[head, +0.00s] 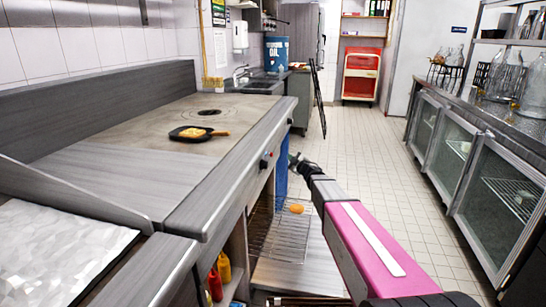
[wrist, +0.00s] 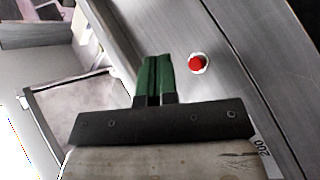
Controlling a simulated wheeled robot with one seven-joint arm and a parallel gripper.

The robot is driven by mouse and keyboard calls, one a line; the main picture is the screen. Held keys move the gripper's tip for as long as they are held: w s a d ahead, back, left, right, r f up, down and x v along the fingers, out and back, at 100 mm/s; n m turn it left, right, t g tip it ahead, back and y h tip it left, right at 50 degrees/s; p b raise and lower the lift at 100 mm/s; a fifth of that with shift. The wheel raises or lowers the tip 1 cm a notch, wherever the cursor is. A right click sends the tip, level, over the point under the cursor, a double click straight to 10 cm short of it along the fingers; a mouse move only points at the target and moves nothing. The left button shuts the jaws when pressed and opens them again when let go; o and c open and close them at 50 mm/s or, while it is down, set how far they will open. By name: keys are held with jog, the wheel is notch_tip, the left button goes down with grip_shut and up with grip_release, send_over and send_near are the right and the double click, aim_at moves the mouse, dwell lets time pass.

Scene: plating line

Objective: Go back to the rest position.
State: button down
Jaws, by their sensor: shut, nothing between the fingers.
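My gripper (head: 296,162) is at the far end of my outstretched arm in the head view, in front of the metal counter and over the aisle side. In the wrist view its two green fingers (wrist: 154,80) are together with nothing between them. A red button (wrist: 197,63) on a grey metal front lies just right of the fingers in the wrist view. A small black pan (head: 198,133) with yellow-orange food in it stands on the counter's cooking surface (head: 130,125), apart from my gripper.
A wire rack (head: 283,240) with an orange round item (head: 296,209) stands low beside the counter. Red (head: 215,284) and yellow (head: 224,267) bottles stand on a shelf below. Glass-door cabinets (head: 490,180) line the right side. The tiled floor (head: 360,150) between is clear.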

jog(key=s+d+f+m+g+h, duration=0.3)
jog(key=s+d+f+m+h, duration=0.3)
jog(key=s+d+m, duration=0.15)
jog(key=s+d+f+m+g+h, duration=0.2)
jog(key=s+d+f+m+h, duration=0.35)
jog(key=s+d, duration=0.3)
jog(key=s+f+m+g, duration=0.1)
jog(key=s+f+g, duration=0.1)
jog(key=s, duration=0.5)
jog(key=s+f+m+g+y, duration=0.1)
jog(key=s+g, duration=0.4)
jog(key=s, duration=0.3)
jog(key=s+f+m+g, duration=0.1)
jog(key=s+f+g, duration=0.1)
jog(key=s, duration=0.6)
jog(key=shift+a+f+g, duration=0.2)
jog(key=shift+f+g, duration=0.1)
jog(key=shift+g, duration=0.6)
